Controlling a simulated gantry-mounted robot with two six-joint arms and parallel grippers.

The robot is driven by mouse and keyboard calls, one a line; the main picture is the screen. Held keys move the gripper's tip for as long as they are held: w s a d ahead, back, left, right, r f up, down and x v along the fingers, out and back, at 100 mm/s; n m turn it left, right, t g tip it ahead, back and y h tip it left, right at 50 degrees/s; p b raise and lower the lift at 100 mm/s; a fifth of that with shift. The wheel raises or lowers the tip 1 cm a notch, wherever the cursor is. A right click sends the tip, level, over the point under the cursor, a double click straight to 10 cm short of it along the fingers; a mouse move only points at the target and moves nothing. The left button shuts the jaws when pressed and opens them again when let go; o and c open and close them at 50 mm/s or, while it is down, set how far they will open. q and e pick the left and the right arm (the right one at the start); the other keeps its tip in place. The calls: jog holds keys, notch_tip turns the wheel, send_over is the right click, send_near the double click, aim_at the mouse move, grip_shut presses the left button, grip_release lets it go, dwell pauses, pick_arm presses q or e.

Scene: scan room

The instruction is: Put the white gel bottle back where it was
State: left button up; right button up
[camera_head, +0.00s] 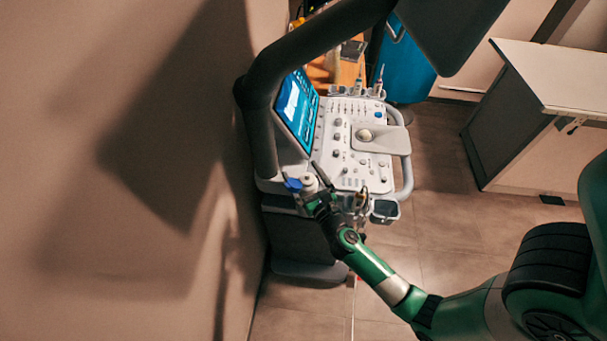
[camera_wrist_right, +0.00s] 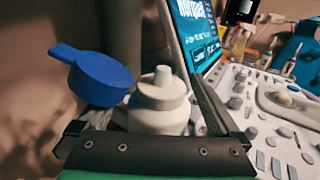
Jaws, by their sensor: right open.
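The white gel bottle (camera_head: 308,184) stands upright at the near left corner of the ultrasound machine's control panel. In the right wrist view the white bottle (camera_wrist_right: 160,104) shows its rounded shoulder and short nozzle; its lower part is hidden behind my gripper's edge. My right gripper (camera_head: 313,190) is open at the bottle, with a dark finger to the right of it; in the wrist view the jaws (camera_wrist_right: 152,112) lie on either side of it. Whether a finger touches it I cannot tell. My left gripper is not in view.
A blue round-headed item (camera_wrist_right: 92,78) is just left of the bottle. The ultrasound machine's lit screen (camera_head: 297,108) rises behind, and its control panel (camera_head: 345,170) lies to the right. A wall is close on the left. A white-topped cabinet (camera_head: 560,75) stands far right.

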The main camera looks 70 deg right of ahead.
jog(key=v, duration=0.7)
jog(key=r+v, duration=0.1)
jog(key=v, duration=0.3)
jog(key=shift+s+a+r, duration=0.1)
jog(key=shift+s+a, duration=0.2)
jog(key=shift+s, duration=0.1)
